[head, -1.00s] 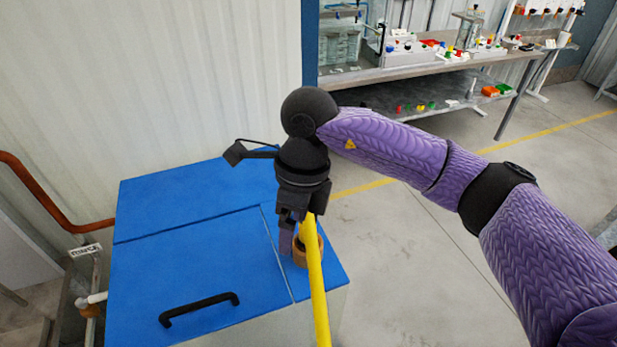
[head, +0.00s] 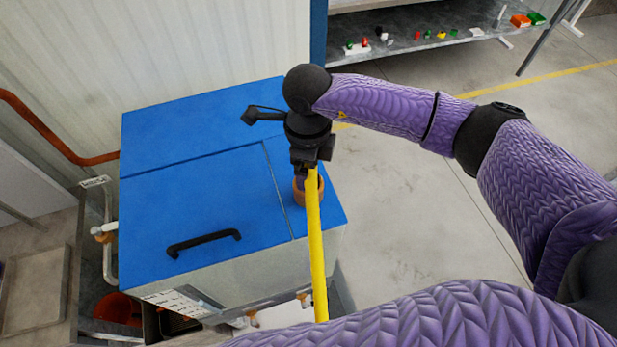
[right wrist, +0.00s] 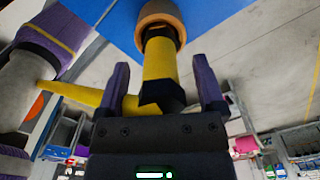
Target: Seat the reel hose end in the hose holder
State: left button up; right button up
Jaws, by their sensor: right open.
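The yellow reel hose (head: 317,250) runs up from the bottom of the head view to the brown ring-shaped hose holder (head: 307,195) at the right edge of the blue-topped cabinet. In the right wrist view, the hose end (right wrist: 158,68) points into the holder (right wrist: 158,12), its dark collar at or inside the ring; how deep it sits is hidden. My right gripper (head: 304,177) is just above the holder. Its purple fingers (right wrist: 161,88) stand open on either side of the hose end, with visible gaps. My left gripper is not in view.
The blue cabinet top (head: 210,200) carries a black handle (head: 204,242). A corrugated wall stands behind, with an orange pipe (head: 50,135) at left. A shelf with small coloured parts (head: 430,40) is at the back. The floor right of the cabinet is clear.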

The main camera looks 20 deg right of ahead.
grip_shut()
dwell(1.3)
